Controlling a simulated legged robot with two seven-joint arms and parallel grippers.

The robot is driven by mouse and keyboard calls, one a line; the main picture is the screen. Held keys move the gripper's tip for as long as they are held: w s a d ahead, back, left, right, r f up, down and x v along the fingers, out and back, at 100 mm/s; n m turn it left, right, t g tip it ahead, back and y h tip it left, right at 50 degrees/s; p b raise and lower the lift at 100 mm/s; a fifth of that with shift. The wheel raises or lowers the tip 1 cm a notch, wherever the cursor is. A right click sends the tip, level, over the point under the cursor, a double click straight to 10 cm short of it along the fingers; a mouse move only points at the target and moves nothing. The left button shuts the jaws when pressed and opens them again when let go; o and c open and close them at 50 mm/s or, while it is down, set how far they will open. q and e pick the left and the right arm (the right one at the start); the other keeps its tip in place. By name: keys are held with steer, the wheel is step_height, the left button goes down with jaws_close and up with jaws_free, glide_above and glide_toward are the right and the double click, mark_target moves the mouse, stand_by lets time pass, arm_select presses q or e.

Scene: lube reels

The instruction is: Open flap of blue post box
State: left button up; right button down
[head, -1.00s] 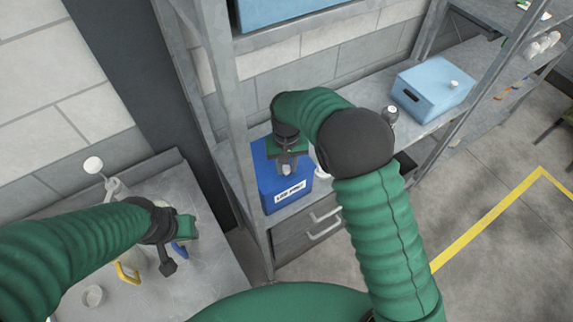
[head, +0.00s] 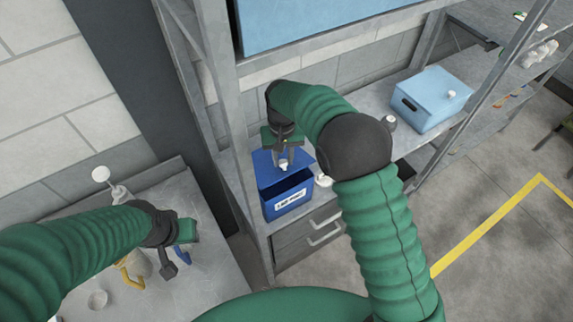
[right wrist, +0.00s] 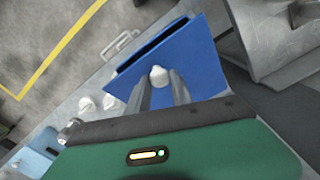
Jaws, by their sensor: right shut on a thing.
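The blue post box (head: 288,200) stands on the metal shelf in the head view, with a white label on its front. Its flap (head: 272,164) is raised at the top, and a dark gap shows between flap and box. My right gripper (head: 284,165) is shut on the small white knob (right wrist: 158,76) of the flap. In the right wrist view the flap (right wrist: 200,62) fills the middle, with a dark slot along its far edge.
A light blue box (head: 430,98) stands on the shelf (head: 345,112) to the right. A small white item (head: 323,180) is beside the post box. Drawers (head: 305,235) are below. The left table (head: 205,275) carries a yellow-handled item (head: 130,272) and a shallow cup (head: 97,299).

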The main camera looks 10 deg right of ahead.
steer(key=shift+w+a+r+p, duration=0.25)
steer(key=shift+w+r, duration=0.15)
steer(key=shift+r, duration=0.1)
steer(key=shift+w+a+r+p, duration=0.1)
steer(key=shift+w+r+p, duration=0.1)
steer(key=shift+w+r, duration=0.25)
steer(key=shift+w+a+r+p, duration=0.35)
steer(key=shift+w+r+p, duration=0.15)
steer(key=shift+w+r, duration=0.2)
